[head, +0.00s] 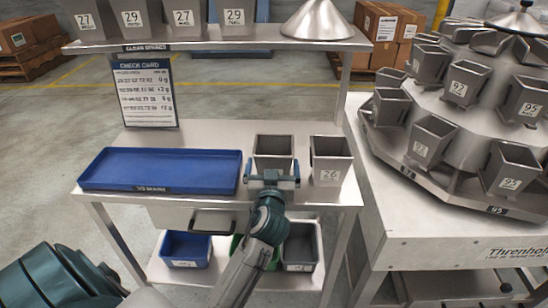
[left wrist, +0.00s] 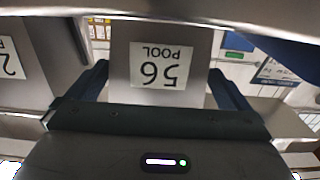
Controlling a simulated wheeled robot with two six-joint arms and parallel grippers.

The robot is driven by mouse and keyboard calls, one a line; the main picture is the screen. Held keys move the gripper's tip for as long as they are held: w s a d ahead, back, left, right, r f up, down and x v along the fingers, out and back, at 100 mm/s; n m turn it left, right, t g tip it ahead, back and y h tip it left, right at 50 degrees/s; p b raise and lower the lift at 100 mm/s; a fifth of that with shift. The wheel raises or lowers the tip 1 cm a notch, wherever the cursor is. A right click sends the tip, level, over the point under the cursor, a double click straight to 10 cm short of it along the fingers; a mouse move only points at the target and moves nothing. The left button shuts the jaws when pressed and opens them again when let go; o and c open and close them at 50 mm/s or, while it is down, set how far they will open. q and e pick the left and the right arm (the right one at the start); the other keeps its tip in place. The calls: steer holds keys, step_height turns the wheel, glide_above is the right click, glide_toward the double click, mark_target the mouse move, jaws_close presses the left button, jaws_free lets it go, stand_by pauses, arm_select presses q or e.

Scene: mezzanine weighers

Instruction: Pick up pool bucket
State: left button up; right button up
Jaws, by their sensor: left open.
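The pool bucket (head: 273,144) is a grey metal open-topped bucket standing on the steel table, left of a similar bucket. My left gripper (head: 273,174) is open at the bucket's near side. In the left wrist view its two dark blue fingers (left wrist: 160,88) stand either side of the bucket. I cannot tell whether they touch it. The gripper hides the bucket's lower front in the head view. My right gripper is not in view.
A similar bucket labelled 26 (head: 331,161) stands close on the right. A blue tray (head: 160,168) lies to the left, with a check card (head: 145,92) behind. An upper shelf (head: 215,44) holds numbered buckets and a cone. Coloured bins sit below. A weigher carousel (head: 455,140) stands right.

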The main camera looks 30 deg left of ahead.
mark_target(275, 148)
arm_select(q)
steer(key=shift+p+x, duration=0.4)
steer(key=shift+x, duration=1.55)
steer(key=shift+d, duration=0.15)
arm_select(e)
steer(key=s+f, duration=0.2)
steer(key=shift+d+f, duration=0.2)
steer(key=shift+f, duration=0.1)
arm_select(q)
steer(key=shift+r, duration=0.1)
steer(key=shift+c, duration=0.4)
steer(key=c, duration=1)
